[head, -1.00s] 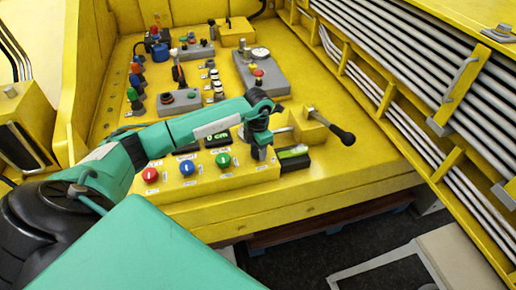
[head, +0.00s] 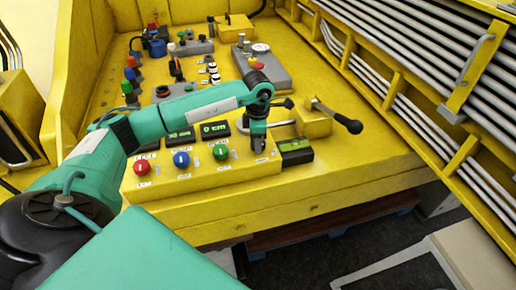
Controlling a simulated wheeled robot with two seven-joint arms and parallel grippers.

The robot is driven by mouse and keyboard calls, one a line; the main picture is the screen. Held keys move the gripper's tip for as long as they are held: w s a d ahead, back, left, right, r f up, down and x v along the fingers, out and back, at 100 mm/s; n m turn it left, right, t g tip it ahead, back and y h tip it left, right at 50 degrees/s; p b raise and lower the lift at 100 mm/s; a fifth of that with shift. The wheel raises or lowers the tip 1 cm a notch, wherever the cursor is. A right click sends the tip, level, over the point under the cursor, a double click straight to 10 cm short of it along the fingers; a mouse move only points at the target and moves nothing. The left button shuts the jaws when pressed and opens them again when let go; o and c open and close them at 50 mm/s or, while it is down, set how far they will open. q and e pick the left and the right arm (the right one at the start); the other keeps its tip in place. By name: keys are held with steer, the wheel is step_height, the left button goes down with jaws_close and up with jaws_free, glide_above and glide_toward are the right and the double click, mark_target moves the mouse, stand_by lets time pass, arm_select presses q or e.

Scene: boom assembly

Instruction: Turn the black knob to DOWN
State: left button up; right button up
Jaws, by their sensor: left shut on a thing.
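The yellow control box (head: 205,178) stands at the front of the console with a red button (head: 142,168), a blue button (head: 181,160) and a green button (head: 220,152). My left gripper (head: 258,146) points down at the box's right end, right of the green button. It is shut on what looks like the black knob, which its dark fingers mostly cover. The knob's pointer and its labels cannot be read. My right gripper is not in view.
A lever with a black ball (head: 348,124) stands right of the gripper on a yellow block (head: 314,122). A small green display (head: 296,147) sits right of the box. My left arm crosses over the rear controls. A grey box with a gauge (head: 262,66) is behind.

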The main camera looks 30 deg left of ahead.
arm_select(q)
steer(key=m+b, duration=0.4)
steer(key=shift+f, duration=0.1)
steer(key=shift+m+b, duration=0.95)
steer(key=shift+m, duration=0.05)
steer(key=shift+r, duration=0.2)
steer(key=o, duration=1)
